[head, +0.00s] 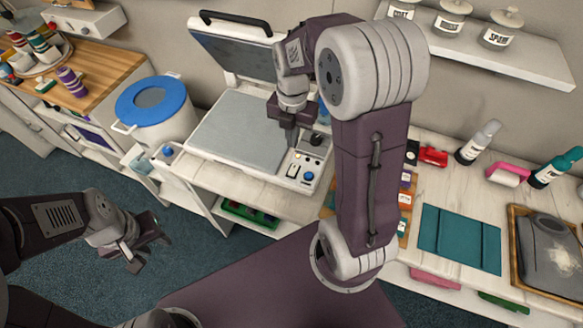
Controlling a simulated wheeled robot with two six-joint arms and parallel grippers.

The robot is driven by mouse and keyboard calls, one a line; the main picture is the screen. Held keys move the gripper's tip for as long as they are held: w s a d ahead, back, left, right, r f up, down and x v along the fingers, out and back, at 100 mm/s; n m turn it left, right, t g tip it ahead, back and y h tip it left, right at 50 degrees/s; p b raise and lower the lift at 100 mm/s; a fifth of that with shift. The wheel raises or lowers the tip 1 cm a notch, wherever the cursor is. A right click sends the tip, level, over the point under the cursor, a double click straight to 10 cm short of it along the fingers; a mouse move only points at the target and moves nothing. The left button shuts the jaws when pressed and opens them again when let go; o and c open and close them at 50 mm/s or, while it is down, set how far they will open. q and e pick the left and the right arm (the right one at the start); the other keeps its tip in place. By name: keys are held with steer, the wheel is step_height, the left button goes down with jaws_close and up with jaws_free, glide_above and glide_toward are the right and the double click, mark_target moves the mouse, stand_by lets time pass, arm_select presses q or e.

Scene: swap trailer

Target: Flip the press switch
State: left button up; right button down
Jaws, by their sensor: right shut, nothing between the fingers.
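The press (237,137) stands on the counter with its lid (237,52) raised and a grey flat bed. Its control panel is at the right front corner, with a small switch (293,171), a blue button, little yellow parts and a black knob. I cannot tell which way the switch is set. My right gripper (291,143) is shut and empty, pointing down just behind the panel, above and beyond the switch; whether it touches the press is unclear. My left gripper (150,250) is open and empty, low over the floor at left, away from the press.
A white tub with a blue lid (151,100) stands left of the press. My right arm hides part of the counter to the right. Further right are a teal folded cloth (459,239), a wooden tray (516,260) and bottles. A shelf with jars hangs behind.

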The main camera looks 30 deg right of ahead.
mark_target(292, 172)
arm_select(q)
steer(key=shift+d, duration=0.1)
steer(key=shift+r, duration=0.1)
arm_select(e)
step_height(292, 172, down, 14)
steer(key=shift+f, duration=0.1)
stand_by(0.3)
